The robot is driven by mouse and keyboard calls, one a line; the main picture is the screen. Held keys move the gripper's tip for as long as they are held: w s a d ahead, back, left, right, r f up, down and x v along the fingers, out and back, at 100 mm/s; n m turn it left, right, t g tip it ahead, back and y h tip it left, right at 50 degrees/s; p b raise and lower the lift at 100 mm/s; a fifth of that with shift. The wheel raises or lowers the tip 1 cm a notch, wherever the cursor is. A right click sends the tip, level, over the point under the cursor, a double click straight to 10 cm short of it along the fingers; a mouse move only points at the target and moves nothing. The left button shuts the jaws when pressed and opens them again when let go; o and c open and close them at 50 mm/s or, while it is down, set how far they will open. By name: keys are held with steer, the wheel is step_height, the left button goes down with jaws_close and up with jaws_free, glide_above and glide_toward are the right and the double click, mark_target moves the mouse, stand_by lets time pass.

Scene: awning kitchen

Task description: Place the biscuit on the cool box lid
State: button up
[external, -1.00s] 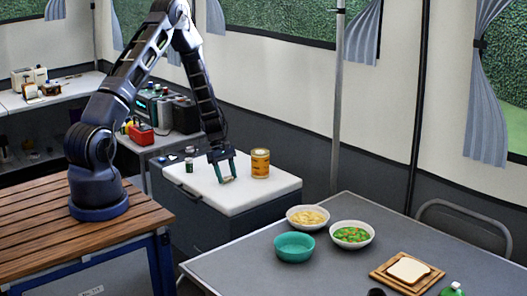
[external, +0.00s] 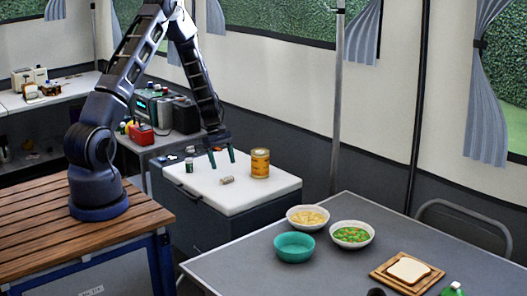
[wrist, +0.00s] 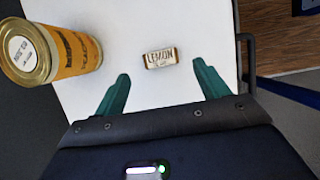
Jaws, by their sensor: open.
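The biscuit (external: 227,180), a small packet with "LEMON" lettering in the wrist view (wrist: 160,58), lies flat on the white cool box lid (external: 250,198). My gripper (external: 222,158) is open and empty, a little above the lid and the biscuit. In the wrist view its green fingers (wrist: 160,82) are spread, with the biscuit beyond and between their tips, apart from both. The lid also fills the middle of the wrist view (wrist: 150,20).
A yellow-orange can (external: 260,163) stands on the lid right of the biscuit; it is at the left in the wrist view (wrist: 70,50). A small dark jar (external: 189,165) stands on the lid's left. A grey table (external: 330,275) with bowls is in front.

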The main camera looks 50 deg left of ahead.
steer(key=s+d+r+m, duration=0.1)
steer(key=s+r+m, duration=0.1)
steer(key=r, duration=0.8)
steer(key=s+d+r+m, duration=0.2)
steer(key=r, duration=0.8)
steer(key=s+d+r+m+t+y, duration=0.2)
steer(key=s+d+r+m, duration=0.3)
steer(key=s+r, duration=0.55)
steer(key=s+d+r+m+t+y, duration=0.1)
steer(key=s+r+m, duration=0.3)
steer(key=s, duration=0.6)
steer(key=s+d+r+m+t+y, duration=0.1)
steer(key=s+d+r+m, duration=0.2)
steer(key=s, duration=0.7)
step_height(320, 180, up, 4)
steer(key=shift+s+d+r+m+t, duration=0.2)
steer(key=shift+s+r+m+t, duration=0.1)
steer(key=shift+m, duration=0.7)
